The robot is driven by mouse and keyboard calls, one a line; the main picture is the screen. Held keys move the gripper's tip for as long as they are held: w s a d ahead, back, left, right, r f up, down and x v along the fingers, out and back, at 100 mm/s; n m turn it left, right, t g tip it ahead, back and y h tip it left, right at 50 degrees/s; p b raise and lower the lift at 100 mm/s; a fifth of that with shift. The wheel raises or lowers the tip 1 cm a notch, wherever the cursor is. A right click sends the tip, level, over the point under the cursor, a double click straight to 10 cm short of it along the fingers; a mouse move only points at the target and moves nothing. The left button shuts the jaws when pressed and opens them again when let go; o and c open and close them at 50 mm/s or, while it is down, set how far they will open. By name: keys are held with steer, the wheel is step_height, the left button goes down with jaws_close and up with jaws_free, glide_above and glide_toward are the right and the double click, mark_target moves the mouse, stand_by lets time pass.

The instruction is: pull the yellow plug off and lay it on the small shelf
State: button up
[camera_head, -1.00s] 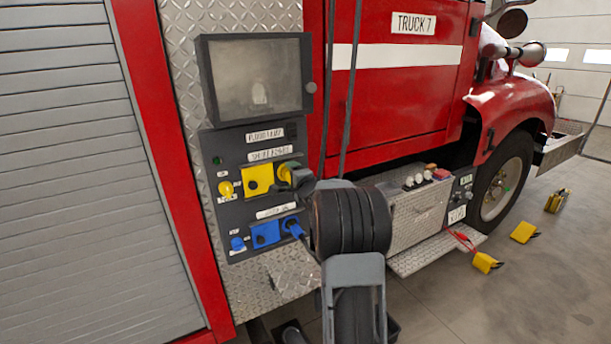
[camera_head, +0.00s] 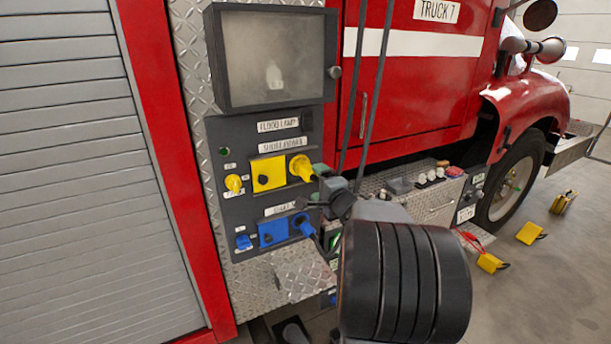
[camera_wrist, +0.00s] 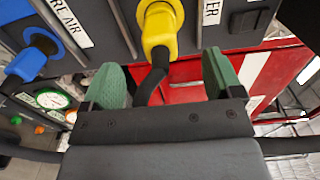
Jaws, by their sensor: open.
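The yellow plug (camera_head: 300,167) sits in the yellow shore power socket (camera_head: 268,174) on the dark panel. It also shows at the top of the wrist view (camera_wrist: 159,28), with its black cable hanging down between my fingers. My gripper (camera_head: 326,186) is just right of the plug in the head view, partly hidden by my own wrist. In the wrist view my gripper (camera_wrist: 164,78) has its two green fingertips wide apart, one on each side of the cable, short of the plug's body. The small shelf (camera_head: 302,275) looks to be the diamond-plate ledge below the panel.
A blue plug (camera_head: 303,225) sits in a blue socket below the yellow one, and shows at left in the wrist view (camera_wrist: 30,55). A glass-fronted box (camera_head: 272,58) is above the panel. Dark hoses (camera_head: 373,90) hang to the right. A cluttered step ledge is further right.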

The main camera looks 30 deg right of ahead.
steer(key=shift+s+a+r, duration=0.1)
steer(key=shift+s+a, duration=0.1)
steer(key=shift+s, duration=1.25)
steer(key=shift+s+a, duration=0.15)
steer(key=shift+s, duration=1.25)
